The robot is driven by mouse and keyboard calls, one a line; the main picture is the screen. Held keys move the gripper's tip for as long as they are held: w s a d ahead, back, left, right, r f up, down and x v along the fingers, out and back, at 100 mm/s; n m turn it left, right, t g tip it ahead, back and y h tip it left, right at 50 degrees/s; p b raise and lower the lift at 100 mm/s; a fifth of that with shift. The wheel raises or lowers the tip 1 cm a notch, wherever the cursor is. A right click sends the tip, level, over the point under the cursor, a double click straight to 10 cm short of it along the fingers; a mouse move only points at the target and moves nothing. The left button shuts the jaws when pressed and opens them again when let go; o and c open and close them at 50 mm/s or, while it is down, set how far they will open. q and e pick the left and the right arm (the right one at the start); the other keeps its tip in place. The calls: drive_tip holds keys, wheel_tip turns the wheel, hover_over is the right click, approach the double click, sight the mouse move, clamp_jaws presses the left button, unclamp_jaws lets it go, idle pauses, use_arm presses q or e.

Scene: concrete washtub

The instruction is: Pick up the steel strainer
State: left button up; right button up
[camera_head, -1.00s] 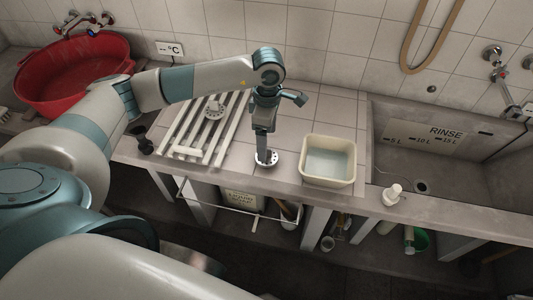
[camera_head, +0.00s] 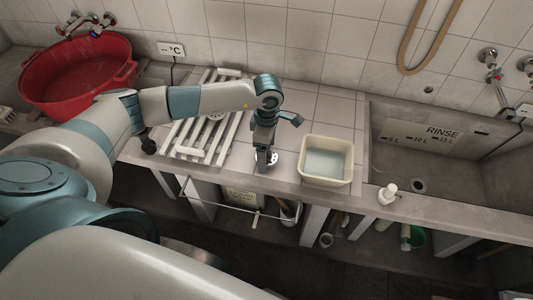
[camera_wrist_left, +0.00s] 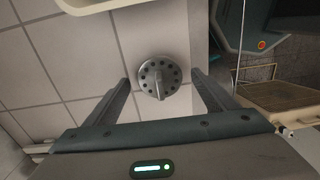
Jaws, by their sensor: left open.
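The steel strainer (camera_head: 275,160) is a small grey disc with a ring of holes. It lies on the tiled counter near the front edge, left of the cream basin. In the left wrist view the strainer (camera_wrist_left: 159,77) shows its raised middle grip, between and beyond the two spread fingers. My left gripper (camera_head: 264,167) points down just left of the strainer in the head view, partly covering it. The gripper (camera_wrist_left: 160,85) is open and empty. I cannot tell its exact height above the counter. My right gripper is not in view.
A cream basin (camera_head: 326,179) with water stands close on the right. A white slatted rack (camera_head: 190,140) lies to the left, with another perforated disc (camera_head: 216,117) on it, partly hidden by my arm. A red tub (camera_head: 75,75) stands far left.

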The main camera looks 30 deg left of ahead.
use_arm(q)
drive_tip(key=shift+f, duration=0.25)
drive_tip(key=c, duration=1.1)
drive_tip(key=shift+r, duration=0.15)
